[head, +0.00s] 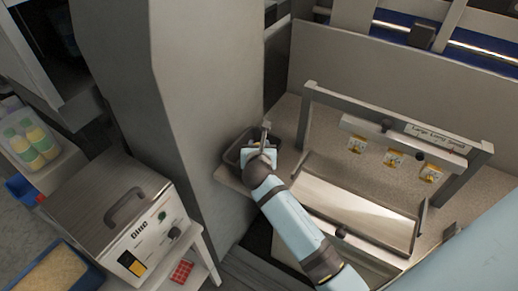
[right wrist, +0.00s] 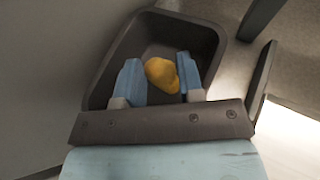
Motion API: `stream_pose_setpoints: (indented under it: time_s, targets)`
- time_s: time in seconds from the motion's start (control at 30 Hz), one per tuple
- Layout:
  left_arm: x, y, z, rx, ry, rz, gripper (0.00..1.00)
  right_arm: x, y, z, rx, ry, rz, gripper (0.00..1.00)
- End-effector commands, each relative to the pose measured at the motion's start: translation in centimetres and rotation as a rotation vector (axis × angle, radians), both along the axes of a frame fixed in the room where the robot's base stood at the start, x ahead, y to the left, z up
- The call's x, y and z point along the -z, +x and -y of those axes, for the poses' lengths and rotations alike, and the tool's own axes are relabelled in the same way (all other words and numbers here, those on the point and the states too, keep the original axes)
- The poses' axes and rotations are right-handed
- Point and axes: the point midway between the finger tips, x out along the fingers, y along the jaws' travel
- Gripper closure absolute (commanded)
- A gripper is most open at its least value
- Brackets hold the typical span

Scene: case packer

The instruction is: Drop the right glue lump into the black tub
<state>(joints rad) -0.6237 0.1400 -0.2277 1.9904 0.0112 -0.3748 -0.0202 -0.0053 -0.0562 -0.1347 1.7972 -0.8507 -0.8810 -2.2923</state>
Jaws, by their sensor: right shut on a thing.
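The black tub (head: 231,160) stands on the ledge beside the grey column, left of the machine frame. In the right wrist view the tub (right wrist: 98,92) lies right below my gripper, its floor partly hidden by the fingers. My right gripper (right wrist: 160,78) is shut on the yellow-orange glue lump (right wrist: 161,75), which shows between the blue fingertips over the tub's interior. In the head view my right gripper (head: 264,140) is at the tub, and the lump is hidden there. My left gripper is in neither view.
The grey column (head: 200,80) rises close to the tub's left. A grey frame (head: 305,125) with a crossbar stands to its right, with several yellow-marked parts hanging under it. A glue machine (head: 125,215) stands at lower left.

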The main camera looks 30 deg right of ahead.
Motion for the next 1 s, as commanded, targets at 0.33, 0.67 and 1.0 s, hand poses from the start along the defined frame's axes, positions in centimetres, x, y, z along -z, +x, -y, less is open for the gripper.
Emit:
stream_pose_setpoints:
  time_s: [0.33, 0.67, 1.0]
  targets:
    - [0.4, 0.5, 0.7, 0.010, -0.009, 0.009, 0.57, 0.5, 0.0, 0.0, -0.001, 0.000, 0.001, 0.87]
    - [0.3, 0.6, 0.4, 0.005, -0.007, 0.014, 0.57, 0.6, 0.0, 0.0, -0.001, 0.000, 0.000, 0.35]
    - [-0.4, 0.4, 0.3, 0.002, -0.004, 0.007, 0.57, -0.1, 0.1, 0.2, -0.001, 0.000, 0.000, 0.35]
